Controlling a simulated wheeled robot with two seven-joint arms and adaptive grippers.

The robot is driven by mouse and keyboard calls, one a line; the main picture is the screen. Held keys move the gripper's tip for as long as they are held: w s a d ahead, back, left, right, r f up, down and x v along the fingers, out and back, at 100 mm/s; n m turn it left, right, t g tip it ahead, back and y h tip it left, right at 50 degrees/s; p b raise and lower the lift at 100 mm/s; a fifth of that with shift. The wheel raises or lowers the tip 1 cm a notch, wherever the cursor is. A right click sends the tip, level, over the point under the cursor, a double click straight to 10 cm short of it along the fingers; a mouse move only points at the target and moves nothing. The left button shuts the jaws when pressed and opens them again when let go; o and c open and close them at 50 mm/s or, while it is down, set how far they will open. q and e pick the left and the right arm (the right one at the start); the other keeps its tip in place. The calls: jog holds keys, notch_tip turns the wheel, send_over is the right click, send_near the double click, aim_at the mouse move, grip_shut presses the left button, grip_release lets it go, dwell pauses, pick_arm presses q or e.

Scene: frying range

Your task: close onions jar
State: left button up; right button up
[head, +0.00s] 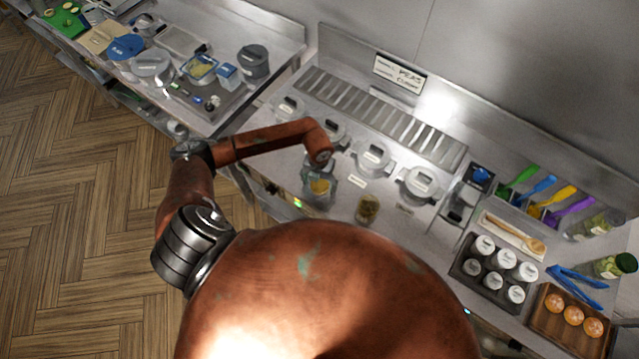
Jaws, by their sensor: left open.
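My left arm reaches in from the left and bends down over the counter, and its gripper (320,176) is open at the front row of the counter. Just below it is a small clear container with yellow contents (320,187); I cannot tell whether the fingers touch it. A glass jar with yellowish-brown contents (367,208) stands upright to its right, apart from the gripper. I cannot read a label that tells which one is the onions jar. My right gripper is not in view.
Grey lidded pots (373,158) stand in a row behind the gripper, below a slotted rail. A rack of white-capped shakers (493,268), blue tongs (577,285) and a wooden tray (566,322) are at the right. A second counter with containers (253,61) is at upper left.

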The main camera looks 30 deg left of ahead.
aim_at(319, 185)
pick_arm(q)
jog(key=shift+c, duration=0.4)
jog(key=c, duration=0.8)
jog(key=shift+r, duration=0.1)
jog(key=shift+r, duration=0.2)
notch_tip(319, 185, up, 2)
jog(key=shift+w+r+b, duration=0.1)
jog(key=shift+r+b, duration=0.1)
jog(key=shift+b, duration=0.85)
jog(key=s+d+r+b, duration=0.1)
jog(key=s+r, duration=0.2)
jog(key=s, duration=0.1)
jog(key=s+d+r+b, duration=0.1)
jog(key=s+d+r, duration=0.1)
jog(key=s+r, duration=0.1)
jog(key=s+d+r+b, duration=0.1)
jog(key=s+d+r, duration=0.1)
jog(key=s+r, duration=0.2)
jog(key=shift+s+d+b, duration=0.1)
jog(key=shift+s+b, duration=0.2)
jog(key=shift+s, duration=0.8)
